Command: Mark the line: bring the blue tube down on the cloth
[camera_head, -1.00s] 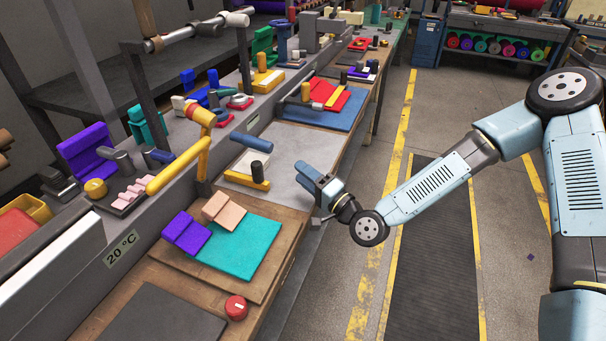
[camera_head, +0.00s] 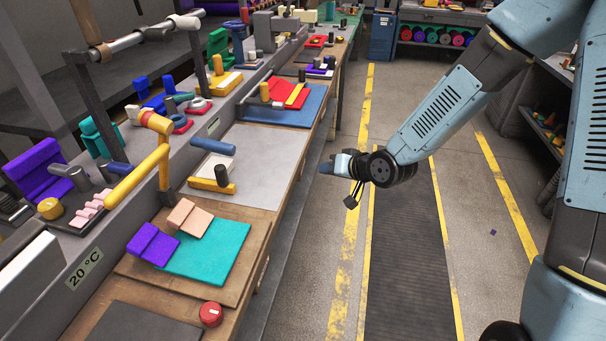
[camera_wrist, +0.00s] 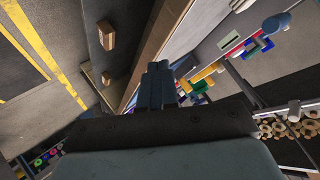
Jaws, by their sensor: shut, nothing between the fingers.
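The blue tube (camera_head: 212,146) is a short muted-blue cylinder, lying roughly level at the far end of an off-white cloth (camera_head: 214,166) on the workbench. I cannot tell whether the tube touches the cloth.
A pale grey sheet (camera_head: 265,160) leaves bare bench space right of the cloth. Nearer is a teal cloth (camera_head: 222,247) with purple (camera_head: 152,245) and peach pieces (camera_head: 188,216). A red knob (camera_head: 211,314) is near the front.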

